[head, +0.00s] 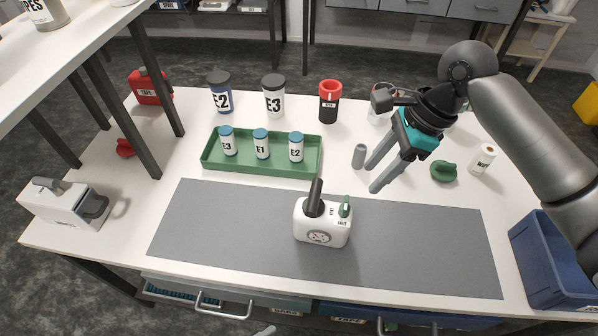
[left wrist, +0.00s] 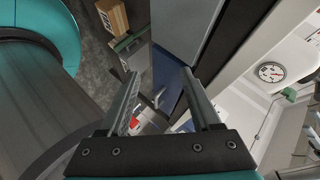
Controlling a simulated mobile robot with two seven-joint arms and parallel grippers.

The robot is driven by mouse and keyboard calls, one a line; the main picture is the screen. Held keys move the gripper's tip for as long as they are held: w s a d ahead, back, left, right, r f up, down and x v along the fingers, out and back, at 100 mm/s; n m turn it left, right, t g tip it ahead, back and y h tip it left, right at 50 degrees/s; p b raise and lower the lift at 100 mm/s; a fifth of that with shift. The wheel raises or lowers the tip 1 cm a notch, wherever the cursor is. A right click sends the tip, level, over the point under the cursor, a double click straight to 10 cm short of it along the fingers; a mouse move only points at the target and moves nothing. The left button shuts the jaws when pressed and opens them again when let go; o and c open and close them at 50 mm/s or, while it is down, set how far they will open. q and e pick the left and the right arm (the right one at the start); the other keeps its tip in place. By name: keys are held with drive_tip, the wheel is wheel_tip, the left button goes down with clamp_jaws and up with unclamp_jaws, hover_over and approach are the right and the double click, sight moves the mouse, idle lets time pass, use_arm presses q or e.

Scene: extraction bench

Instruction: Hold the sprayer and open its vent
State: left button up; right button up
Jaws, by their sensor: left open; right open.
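The sprayer (head: 308,232) is a small white unit with a dark upright handle (head: 315,196), a round dial on its front and a green lever (head: 345,207) on top. It stands upright on the grey mat in the head view. My right gripper (head: 372,179) is open and empty above the table, behind and to the right of the sprayer, not touching it. My left gripper (left wrist: 161,73) shows only in the left wrist view, open with nothing between its fingers. A white panel with a round gauge (left wrist: 271,72) is at right there; I cannot tell whether it is the sprayer.
A green tray (head: 262,168) with three blue-capped bottles lies behind the grey mat (head: 420,240). A white machine (head: 65,205) is at left, a blue bin (head: 548,260) at right. The mat beside the sprayer is clear.

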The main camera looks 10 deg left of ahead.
use_arm(q)
drive_tip(key=w+d+r+m+g+h, duration=0.25)
drive_tip(key=w+r+m+g, duration=0.3)
drive_tip(key=r+m, duration=0.4)
drive_tip(key=w+d+r+m+g+h, duration=0.1)
drive_tip(key=w+r+m+g+h, duration=0.25)
drive_tip(key=w+r+m, duration=0.45)
drive_tip(key=w+a+r+m+t+y, duration=0.2)
drive_tip(key=w+a+r+m+y, duration=0.35)
drive_tip(key=w+y, duration=0.4)
drive_tip(key=w+d+r+n+t+y, duration=0.25)
drive_tip(key=d+r+n, duration=0.4)
drive_tip(key=r, duration=0.35)
drive_tip(key=shift+h, duration=0.4)
drive_tip(key=x, duration=1.4)
drive_tip(key=shift+w+d, duration=0.15)
drive_tip(key=shift+d, duration=0.3)
drive_tip(key=shift+c, duration=0.2)
